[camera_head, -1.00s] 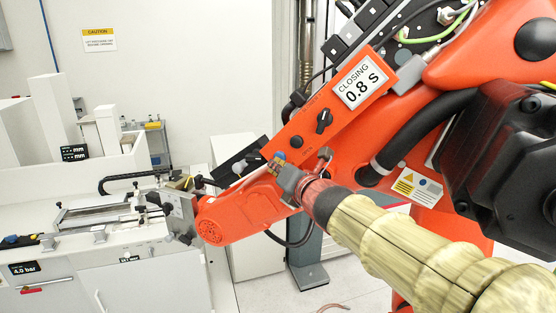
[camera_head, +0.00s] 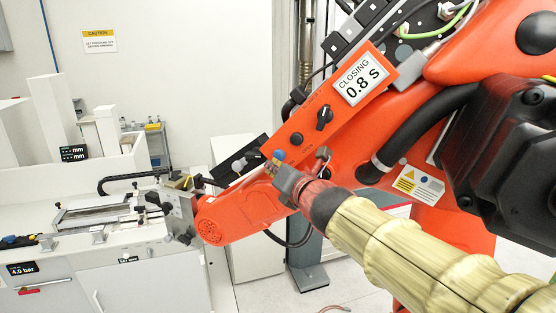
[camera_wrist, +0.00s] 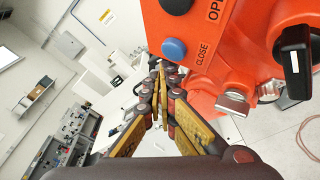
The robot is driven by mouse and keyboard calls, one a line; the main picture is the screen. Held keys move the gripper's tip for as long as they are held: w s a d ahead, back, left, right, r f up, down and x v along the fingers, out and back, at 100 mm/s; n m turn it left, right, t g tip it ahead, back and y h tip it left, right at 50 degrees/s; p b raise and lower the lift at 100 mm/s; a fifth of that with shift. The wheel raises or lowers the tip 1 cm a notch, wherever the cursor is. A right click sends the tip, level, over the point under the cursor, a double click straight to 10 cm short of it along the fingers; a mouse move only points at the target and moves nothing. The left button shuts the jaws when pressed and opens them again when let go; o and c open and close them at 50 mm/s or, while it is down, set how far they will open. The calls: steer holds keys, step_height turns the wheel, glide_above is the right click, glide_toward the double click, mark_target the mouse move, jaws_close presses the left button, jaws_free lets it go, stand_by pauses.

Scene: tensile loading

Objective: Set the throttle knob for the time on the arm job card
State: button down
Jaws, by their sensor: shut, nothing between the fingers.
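The job card (camera_head: 364,80) on the orange arm reads "CLOSING 0.8 S". A black knob with a pointer (camera_head: 324,118) sits below the card; a black knob also shows at the right edge of the wrist view (camera_wrist: 296,50). I cannot tell for certain which knob is the throttle. My gripper (camera_head: 275,162) is beside the lower part of the orange housing. In the wrist view my gripper (camera_wrist: 160,72) is shut and empty, its tips just left of and below a blue button (camera_wrist: 174,48) by the label "CLOSE". Contact with the housing cannot be told.
A black round button (camera_head: 297,139) sits on the housing. Silver fittings (camera_wrist: 232,103) stick out below the housing. A white bench (camera_head: 90,250) with a clamp fixture (camera_head: 100,212) and a "4.0 bar" display (camera_head: 22,268) stands at the left. Black hoses run along the orange arm.

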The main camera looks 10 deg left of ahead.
steer(key=s+b, duration=0.2)
steer(key=s, duration=0.1)
steer(key=s+b, duration=0.1)
steer(key=s, duration=0.1)
steer(key=shift+a, duration=0.35)
stand_by(0.4)
